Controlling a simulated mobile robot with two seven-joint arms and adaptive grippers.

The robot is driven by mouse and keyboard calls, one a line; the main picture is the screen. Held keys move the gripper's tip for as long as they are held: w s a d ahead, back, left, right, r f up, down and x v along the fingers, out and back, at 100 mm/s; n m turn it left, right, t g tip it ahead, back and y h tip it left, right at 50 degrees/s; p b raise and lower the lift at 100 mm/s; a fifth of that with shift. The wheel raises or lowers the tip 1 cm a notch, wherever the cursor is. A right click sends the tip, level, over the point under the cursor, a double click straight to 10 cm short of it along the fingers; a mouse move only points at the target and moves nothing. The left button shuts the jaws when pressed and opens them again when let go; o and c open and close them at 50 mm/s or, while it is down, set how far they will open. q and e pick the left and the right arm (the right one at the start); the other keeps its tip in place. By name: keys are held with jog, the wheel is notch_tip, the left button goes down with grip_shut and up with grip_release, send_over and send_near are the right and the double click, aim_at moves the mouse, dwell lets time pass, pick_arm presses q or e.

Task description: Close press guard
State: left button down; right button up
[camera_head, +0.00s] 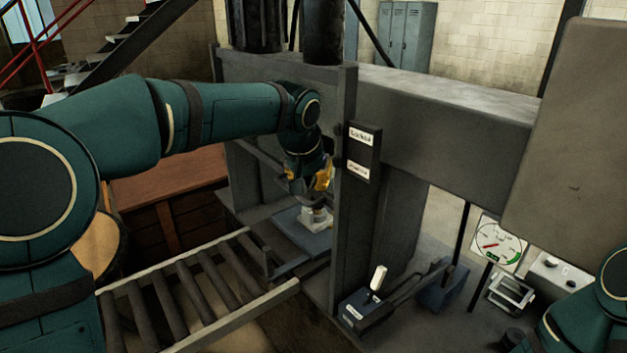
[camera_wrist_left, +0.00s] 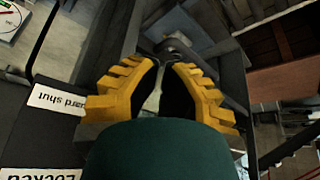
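My left gripper (camera_head: 309,180), with yellow fingers, is at the press opening, beside the front upright. In the left wrist view its fingertips (camera_wrist_left: 163,64) are close together at a dark rounded bar (camera_wrist_left: 182,47). The bar looks like part of the guard, but I cannot tell whether the fingers hold it. The press (camera_head: 430,125) is a large grey frame. Its upright carries a dark panel with two white labels (camera_head: 361,153); in the wrist view one label (camera_wrist_left: 58,98) reads "guard shut" and another (camera_wrist_left: 42,174) "Locked". The guard is largely hidden. My right gripper is out of view.
A roller conveyor (camera_head: 195,293) leads to the press from the left. A small pale part stands on a blue-grey block (camera_head: 300,233) below my left gripper. A white-handled lever (camera_head: 378,278) and a dial gauge (camera_head: 498,245) are at right.

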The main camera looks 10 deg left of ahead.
pick_arm(q)
send_near(313, 203)
jog(key=shift+y, duration=0.3)
jog(key=x, duration=0.5)
jog(key=w+x, duration=0.1)
jog(key=x, duration=0.2)
jog(key=shift+d+r, duration=0.15)
jog(key=shift+d, duration=0.15)
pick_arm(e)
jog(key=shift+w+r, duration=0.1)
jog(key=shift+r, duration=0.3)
